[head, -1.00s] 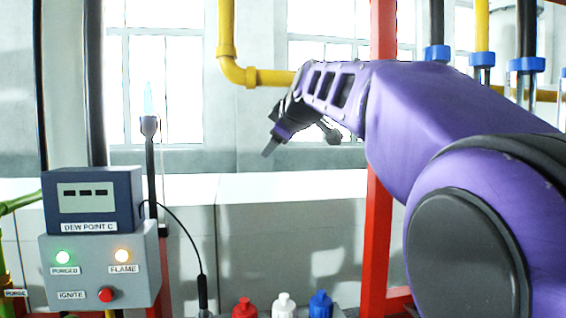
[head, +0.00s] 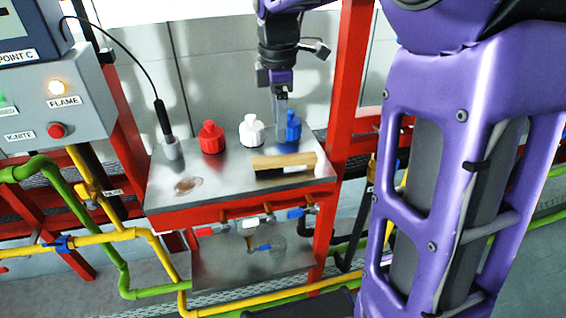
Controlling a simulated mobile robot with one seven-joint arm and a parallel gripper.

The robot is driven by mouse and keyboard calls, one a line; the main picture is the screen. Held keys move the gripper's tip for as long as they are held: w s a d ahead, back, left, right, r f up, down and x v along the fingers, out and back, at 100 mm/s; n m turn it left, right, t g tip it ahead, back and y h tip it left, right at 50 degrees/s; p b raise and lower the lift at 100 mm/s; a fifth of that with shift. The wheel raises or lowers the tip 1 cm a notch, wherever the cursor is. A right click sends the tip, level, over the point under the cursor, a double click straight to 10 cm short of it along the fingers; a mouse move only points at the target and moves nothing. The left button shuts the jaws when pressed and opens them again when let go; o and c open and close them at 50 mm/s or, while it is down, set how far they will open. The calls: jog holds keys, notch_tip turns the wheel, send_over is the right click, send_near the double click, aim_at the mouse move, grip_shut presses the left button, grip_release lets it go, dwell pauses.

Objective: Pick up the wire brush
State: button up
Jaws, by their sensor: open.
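The wire brush (head: 283,161) lies on the steel top of a small red-framed bench in the head view. It has a light wooden back, with a dark underside showing at its front edge. My gripper (head: 281,130) points down behind the brush in the picture, beside the blue-capped bottle. It is open and empty, seen nearly edge-on. It appears apart from the brush; its exact height above the bench is hard to tell.
Red (head: 211,138), white (head: 251,131) and blue (head: 293,126) bottles stand along the back of the bench top (head: 225,178). A black probe (head: 162,118) stands in a holder at left. A control box (head: 58,100) and yellow and green pipes are nearby.

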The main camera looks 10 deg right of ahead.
send_over(283, 158)
jog(key=f, duration=0.5)
jog(key=shift+w+a+b, duration=0.1)
jog(key=shift+a+b, duration=0.2)
jog(key=shift+a, duration=0.05)
jog(key=shift+d+f+b, duration=0.2)
jog(key=shift+f, duration=1.15)
jog(key=shift+d+f+b, duration=0.15)
jog(key=shift+f+b, duration=0.05)
jog(key=shift+f, duration=1.1)
grip_shut()
